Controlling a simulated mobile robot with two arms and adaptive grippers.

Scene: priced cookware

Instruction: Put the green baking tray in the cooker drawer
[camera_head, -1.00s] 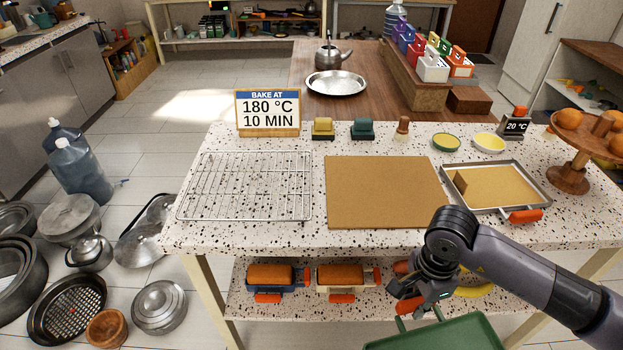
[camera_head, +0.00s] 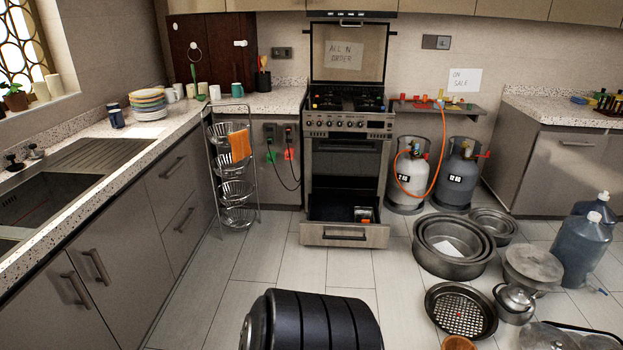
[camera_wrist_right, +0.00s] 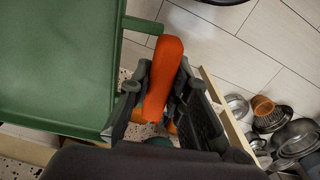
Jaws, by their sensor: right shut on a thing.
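The green baking tray (camera_wrist_right: 60,65) fills the left of the right wrist view. My right gripper (camera_wrist_right: 155,95) is shut on an orange handle (camera_wrist_right: 163,75) beside the tray's edge. The tray and this gripper are not in the head view. The cooker (camera_head: 347,130) stands against the back wall in the head view. Its bottom drawer (camera_head: 344,235) is pulled out and open at floor level. A small item with an orange part (camera_head: 364,215) lies inside at the right; the rest of the dark inside looks empty. My left gripper is out of view.
Metal pans (camera_head: 452,247), a perforated pan (camera_head: 461,311) and water bottles (camera_head: 583,240) crowd the floor at right. Gas cylinders (camera_head: 408,175) stand right of the cooker, a wire basket rack (camera_head: 235,170) left. Floor before the drawer (camera_head: 330,272) is clear.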

